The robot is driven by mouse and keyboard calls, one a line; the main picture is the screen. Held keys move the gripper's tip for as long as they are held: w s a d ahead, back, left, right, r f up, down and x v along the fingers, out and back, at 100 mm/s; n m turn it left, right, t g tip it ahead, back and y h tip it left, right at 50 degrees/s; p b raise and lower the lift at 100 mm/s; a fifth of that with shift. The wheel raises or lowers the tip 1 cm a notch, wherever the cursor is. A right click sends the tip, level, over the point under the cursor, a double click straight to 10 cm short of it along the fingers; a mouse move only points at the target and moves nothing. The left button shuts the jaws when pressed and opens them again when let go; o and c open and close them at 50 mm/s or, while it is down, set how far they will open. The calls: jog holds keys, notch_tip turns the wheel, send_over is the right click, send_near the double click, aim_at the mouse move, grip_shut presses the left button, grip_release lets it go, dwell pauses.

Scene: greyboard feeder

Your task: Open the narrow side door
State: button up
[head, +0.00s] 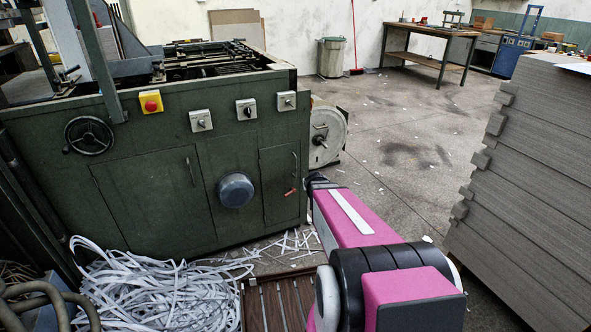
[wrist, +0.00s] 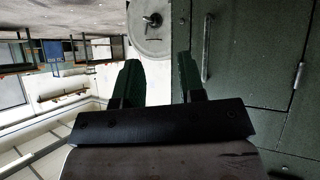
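The narrow side door (head: 279,186) is the slim green panel at the right end of the green machine's front. It looks shut, flush with the front. A slim upright handle (head: 295,166) is near its right edge, with a small red lever (head: 290,192) below. In the wrist view, which looks upside down, my gripper (wrist: 157,78) has two green fingers apart with nothing between them. A vertical bar handle (wrist: 207,48) shows just right of the right finger, apart from it. In the head view, my arm's dark end is near the machine's right corner; the fingers are not clear there.
A wider door (head: 150,195) and round blue-grey cover (head: 235,190) are left of the narrow door. A pale disc (head: 328,135) stands behind the machine's right corner. Paper strips (head: 150,285) pile at lower left. Board stacks (head: 535,170) stand right; floor between is open.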

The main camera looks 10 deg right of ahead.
jog(key=w+a+n+t+y, duration=0.1)
jog(key=w+n+t+y, duration=0.1)
jog(key=w, duration=0.4)
jog(key=w+a+f+n+t+y, duration=0.1)
jog(key=w+a+n+t+y, duration=0.1)
jog(key=w+y, duration=0.2)
jog(key=w+a+f+n+t+y, duration=0.1)
jog(key=w+t+y, duration=0.1)
jog(key=w, duration=0.5)
jog(key=shift+w+a+f+n+y, duration=0.3)
jog(key=shift+w+n+y, duration=0.1)
jog(key=shift+y, duration=0.5)
jog(key=shift+r, duration=0.1)
jog(key=shift+s, duration=0.1)
grip_shut()
